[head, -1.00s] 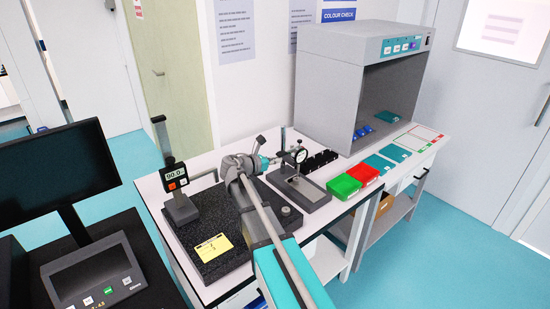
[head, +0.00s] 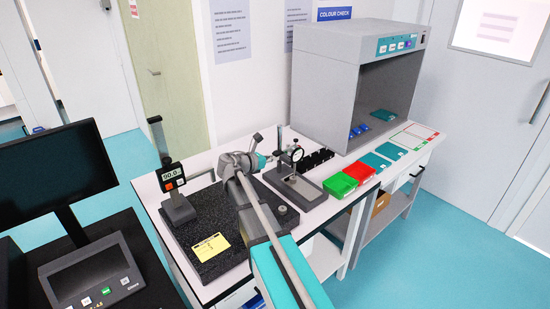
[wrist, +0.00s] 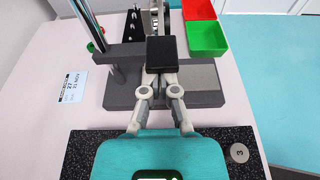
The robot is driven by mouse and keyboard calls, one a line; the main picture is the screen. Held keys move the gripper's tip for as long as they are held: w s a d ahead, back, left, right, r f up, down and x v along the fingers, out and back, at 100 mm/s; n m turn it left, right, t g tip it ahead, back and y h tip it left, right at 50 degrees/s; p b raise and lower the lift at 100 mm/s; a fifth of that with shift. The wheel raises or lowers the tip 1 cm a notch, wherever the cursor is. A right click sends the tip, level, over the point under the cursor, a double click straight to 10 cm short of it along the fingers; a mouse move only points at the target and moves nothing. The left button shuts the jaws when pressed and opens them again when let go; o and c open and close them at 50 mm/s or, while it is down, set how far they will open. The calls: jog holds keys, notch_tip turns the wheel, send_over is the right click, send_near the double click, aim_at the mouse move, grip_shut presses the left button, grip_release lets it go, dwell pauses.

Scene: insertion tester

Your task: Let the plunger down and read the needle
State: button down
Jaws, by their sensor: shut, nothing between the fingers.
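The insertion tester (head: 303,190) is a dark grey base with a post and a round white dial (head: 296,155). The dial's needle is too small to read. My gripper (head: 272,158) is at the tester's left side, close to the dial. In the wrist view the tester's base (wrist: 200,78) lies below my fingers. My shut fingers (wrist: 161,78) point toward the tester and meet at a dark square block that hides their tips. Whether they touch the tester I cannot tell. The plunger cannot be made out.
Green (head: 340,185) and red (head: 359,172) bins stand right of the tester. A grey light booth (head: 340,85) stands behind.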

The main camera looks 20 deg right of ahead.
jog(key=r+p+v, duration=0.1)
jog(key=p+v, duration=0.2)
jog(key=v, duration=0.7)
jog(key=shift+d, duration=0.15)
jog(key=shift+f, duration=0.1)
jog(key=s+f+m+g+y, duration=0.1)
jog(key=s+f+m+y, duration=0.1)
jog(key=s+f+m, duration=0.1)
jog(key=s+f+m+y, duration=0.2)
jog(key=s+f+m, duration=0.1)
jog(key=s+m, duration=0.1)
jog(key=s+a+f+m+g+y+p, duration=0.1)
jog(key=s+f+m+y, duration=0.1)
jog(key=s+f+m, duration=0.1)
jog(key=shift+s+m+g+y, duration=0.3)
jog(key=shift+s+y, duration=0.1)
jog(key=shift+s, duration=0.25)
jog(key=s+a+f+m+y, duration=0.1)
jog(key=s+a+m+y, duration=0.1)
jog(key=s+m, duration=0.1)
jog(key=s+a+f+m+y, duration=0.1)
jog(key=s, duration=0.1)
jog(key=shift+f+g, duration=0.3)
jog(key=shift+g, duration=0.1)
jog(key=s+a+f+m+y, duration=0.1)
jog(key=s+a+m+y, duration=0.3)
jog(key=s+a+m, duration=0.1)
jog(key=shift+s+m+g+y+p, duration=0.3)
jog(key=shift+s+m+g+y, duration=0.1)
jog(key=shift+m, duration=0.4)
